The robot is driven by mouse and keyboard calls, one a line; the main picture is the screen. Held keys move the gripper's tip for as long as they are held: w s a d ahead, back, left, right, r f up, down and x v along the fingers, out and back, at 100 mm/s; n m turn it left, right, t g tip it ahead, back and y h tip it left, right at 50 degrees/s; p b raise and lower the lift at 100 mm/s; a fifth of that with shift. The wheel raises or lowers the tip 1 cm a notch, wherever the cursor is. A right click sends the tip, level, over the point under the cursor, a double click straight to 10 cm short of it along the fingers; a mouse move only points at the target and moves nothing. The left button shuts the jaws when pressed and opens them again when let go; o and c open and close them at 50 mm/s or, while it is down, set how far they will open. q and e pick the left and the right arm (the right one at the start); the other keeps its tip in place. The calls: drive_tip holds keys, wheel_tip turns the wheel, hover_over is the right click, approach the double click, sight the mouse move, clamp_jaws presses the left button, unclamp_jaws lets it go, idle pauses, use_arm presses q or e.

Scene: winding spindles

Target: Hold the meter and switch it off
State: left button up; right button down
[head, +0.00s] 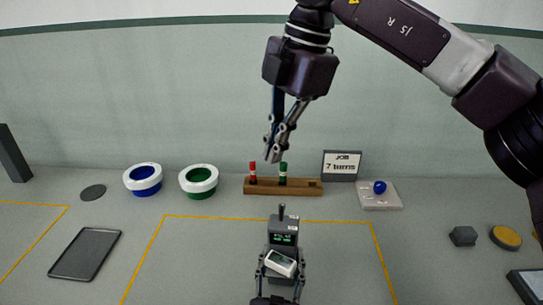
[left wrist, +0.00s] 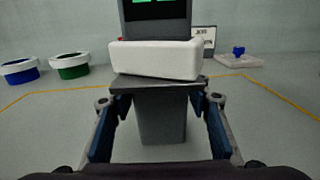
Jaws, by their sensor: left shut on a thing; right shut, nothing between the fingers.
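The meter (head: 283,238) is a dark grey box with a lit green display and a short stem on top, at the bottom middle of the head view. In the left wrist view the meter's dark lower body (left wrist: 163,120) stands between the fingers, below the white block (left wrist: 157,60). My left gripper (head: 281,272) is shut on the meter from the near side. My right gripper (head: 271,153) is shut and empty, above and behind the meter, in front of the wall.
A wooden rack (head: 235,186) with red and green spindles stands behind the meter. White-rimmed blue (head: 143,179) and green (head: 199,181) pots stand left. A sign (head: 341,166) and a pale tray (head: 380,203) with a blue knob are right.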

use_arm(q)
drive_tip(key=shift+f, duration=0.25)
drive_tip(key=o, duration=1.2)
drive_tip(key=shift+c, duration=0.2)
drive_tip(key=o, duration=0.4)
drive_tip(key=shift+r, duration=0.1)
